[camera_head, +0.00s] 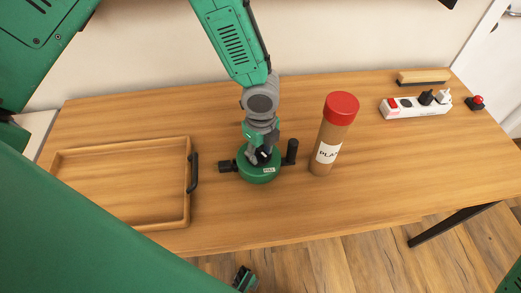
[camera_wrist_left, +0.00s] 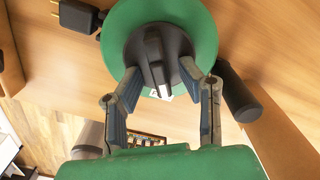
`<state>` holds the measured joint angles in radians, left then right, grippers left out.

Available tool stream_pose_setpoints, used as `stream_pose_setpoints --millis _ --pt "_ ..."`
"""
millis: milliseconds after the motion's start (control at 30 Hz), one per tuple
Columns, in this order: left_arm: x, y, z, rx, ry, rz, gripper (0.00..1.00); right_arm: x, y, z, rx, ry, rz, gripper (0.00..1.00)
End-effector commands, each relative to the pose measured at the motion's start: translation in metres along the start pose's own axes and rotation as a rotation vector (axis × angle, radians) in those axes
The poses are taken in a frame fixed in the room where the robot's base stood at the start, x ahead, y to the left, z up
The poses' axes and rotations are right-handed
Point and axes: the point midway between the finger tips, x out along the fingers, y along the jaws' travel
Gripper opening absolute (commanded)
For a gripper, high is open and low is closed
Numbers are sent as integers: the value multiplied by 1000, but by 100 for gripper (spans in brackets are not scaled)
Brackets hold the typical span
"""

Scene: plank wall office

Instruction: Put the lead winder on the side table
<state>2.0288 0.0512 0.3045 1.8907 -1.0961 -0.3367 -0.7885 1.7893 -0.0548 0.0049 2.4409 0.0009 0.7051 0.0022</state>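The lead winder (camera_head: 269,176) is a round green disc with black handles, lying on the wooden desk right of the tray. In the left wrist view its green disc (camera_wrist_left: 205,35) and black hub with a raised ridge fill the top middle. My left gripper (camera_head: 262,155) is down at the winder from above. In the wrist view its two fingers (camera_wrist_left: 160,78) are spread, one on each side of the ridge, with a gap between them; whether they touch the hub is unclear.
A wooden tray (camera_head: 187,212) with a black handle lies left of the winder. A brown tube (camera_head: 333,135) with a red cap stands close on the right. A power strip (camera_head: 417,106), brush (camera_head: 422,78) and red button (camera_head: 475,102) sit far right. The desk's (camera_head: 400,165) front right is clear.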

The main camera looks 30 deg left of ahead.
Motion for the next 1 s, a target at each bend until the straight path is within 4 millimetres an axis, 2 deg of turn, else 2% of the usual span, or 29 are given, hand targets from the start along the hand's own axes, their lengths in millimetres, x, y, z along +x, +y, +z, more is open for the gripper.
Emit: stream_pose_setpoints --millis 533,700,1000 --pt "-103 -1 1 -2 1 -5 33 -5 0 0 0 0 0 40" --pt "-118 0 0 0 1 -2 33 -6 0 0 0 0 0 40" --pt "-120 0 0 0 1 -1 33 -6 0 0 0 0 0 40"
